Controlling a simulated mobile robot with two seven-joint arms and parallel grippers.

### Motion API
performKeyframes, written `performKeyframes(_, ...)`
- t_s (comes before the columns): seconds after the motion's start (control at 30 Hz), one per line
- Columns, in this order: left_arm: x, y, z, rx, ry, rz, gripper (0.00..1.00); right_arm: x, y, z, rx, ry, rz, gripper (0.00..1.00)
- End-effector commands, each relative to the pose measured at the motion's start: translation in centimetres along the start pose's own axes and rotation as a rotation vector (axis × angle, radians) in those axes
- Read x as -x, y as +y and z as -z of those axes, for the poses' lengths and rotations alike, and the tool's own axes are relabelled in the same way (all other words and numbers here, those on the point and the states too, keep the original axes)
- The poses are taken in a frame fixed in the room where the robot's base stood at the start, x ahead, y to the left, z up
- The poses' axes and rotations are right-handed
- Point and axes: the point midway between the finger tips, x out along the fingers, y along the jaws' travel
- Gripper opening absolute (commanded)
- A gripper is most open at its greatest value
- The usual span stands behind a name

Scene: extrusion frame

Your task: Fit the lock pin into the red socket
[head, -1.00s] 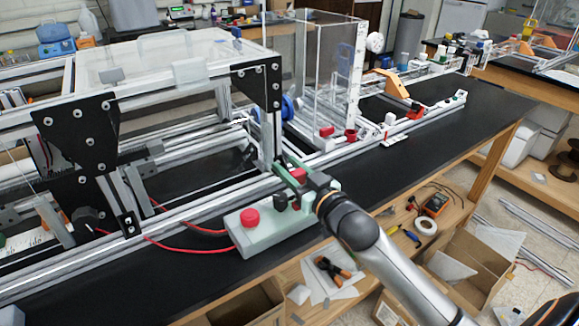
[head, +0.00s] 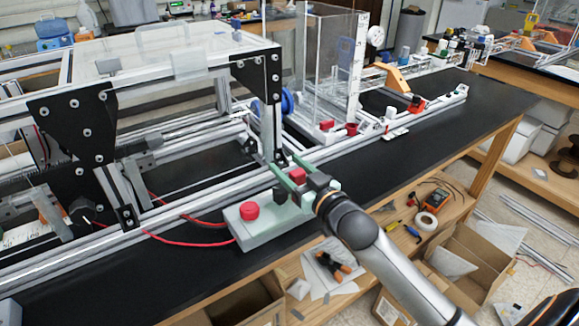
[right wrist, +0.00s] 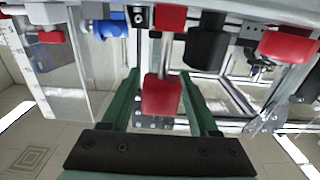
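My right gripper (head: 293,182) reaches in over the pale green control box (head: 280,228), beside the front rail. In the right wrist view its two green fingers (right wrist: 161,85) stand on either side of a red block (right wrist: 162,96) with a metal shaft, which looks like the lock pin. Slim gaps seem to show beside the block, so the fingers look open around it. The red block also shows between the fingers in the head view (head: 297,175). Another red piece (right wrist: 170,17) lies beyond the shaft; I cannot tell whether it is the red socket. My left gripper is not in view.
A red button (head: 249,211) stands on the control box, with red cables (head: 180,238) running left. The aluminium frame with black plates (head: 75,125) fills the left. A small red cylinder (head: 351,129) stands near the clear panel. The black bench top (head: 440,130) is clear at right.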

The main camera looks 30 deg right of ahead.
Motion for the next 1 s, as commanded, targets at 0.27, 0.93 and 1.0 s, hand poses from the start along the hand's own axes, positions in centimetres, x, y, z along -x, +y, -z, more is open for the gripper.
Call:
performKeyframes(0.27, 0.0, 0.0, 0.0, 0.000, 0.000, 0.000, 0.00, 0.0, 0.0, 0.0, 0.000, 0.000, 0.000, 0.74)
performKeyframes(0.93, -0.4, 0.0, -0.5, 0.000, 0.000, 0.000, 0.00, 8.0, 0.0, -0.2, 0.001, -0.004, 0.000, 0.74)
performKeyframes(1.0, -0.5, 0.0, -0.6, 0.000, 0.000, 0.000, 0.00, 9.1, 0.0, -0.2, 0.000, -0.004, -0.001, 0.74)
